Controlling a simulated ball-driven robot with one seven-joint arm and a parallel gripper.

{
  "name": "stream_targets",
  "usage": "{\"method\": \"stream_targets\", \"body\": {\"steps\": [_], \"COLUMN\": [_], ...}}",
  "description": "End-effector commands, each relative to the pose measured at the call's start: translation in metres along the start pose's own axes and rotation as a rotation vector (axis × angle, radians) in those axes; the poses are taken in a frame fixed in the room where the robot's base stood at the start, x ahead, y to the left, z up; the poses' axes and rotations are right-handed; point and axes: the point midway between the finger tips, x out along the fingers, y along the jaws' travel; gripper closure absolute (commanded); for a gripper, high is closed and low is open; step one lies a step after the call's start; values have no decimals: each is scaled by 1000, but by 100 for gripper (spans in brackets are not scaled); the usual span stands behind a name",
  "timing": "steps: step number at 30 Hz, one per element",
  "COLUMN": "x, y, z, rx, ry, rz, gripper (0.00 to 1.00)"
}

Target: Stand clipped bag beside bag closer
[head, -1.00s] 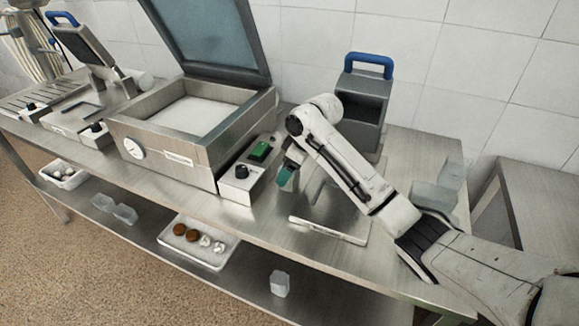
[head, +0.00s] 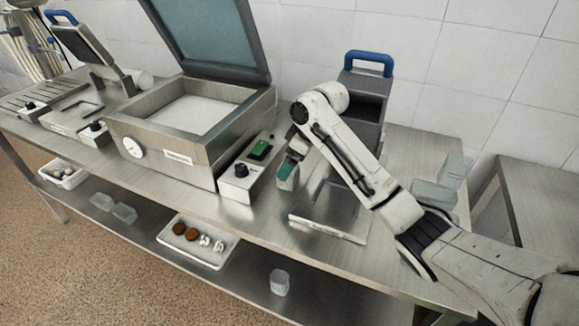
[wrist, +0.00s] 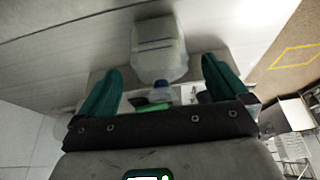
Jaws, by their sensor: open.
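My gripper (head: 289,172), with teal fingers, hangs over the bench beside a small control box with a green button. In the wrist view my gripper (wrist: 163,72) has its fingers spread apart. A translucent bag (wrist: 158,50) with a bluish neck or clip lies between and beyond the fingertips in that view; I see no finger touching it. I cannot pick this bag out in the head view. A grey housing with a blue handle (head: 368,92), possibly the bag closer, stands against the wall behind my arm. Its lower front is partly hidden by my arm.
A chamber machine (head: 150,160) with its lid raised stands left of my gripper. A flat metal plate (head: 325,226) lies in front. Translucent pieces (head: 435,193) lie at the right. A tray (head: 205,254) and clear containers (head: 279,283) sit on the lower shelf.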

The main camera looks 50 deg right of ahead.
Motion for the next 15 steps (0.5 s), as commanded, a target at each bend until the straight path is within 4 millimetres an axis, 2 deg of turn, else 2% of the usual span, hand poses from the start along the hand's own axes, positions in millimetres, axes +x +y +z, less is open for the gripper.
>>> {"method": "stream_targets", "body": {"steps": [3, 9, 15], "x": [-26, -64, -86], "y": [0, 0, 0], "z": [-1, -1, 0], "rx": [-2, -3, -1], "ry": [5, 3, 1], "rz": [2, 2, 1], "gripper": [0, 0, 0]}}
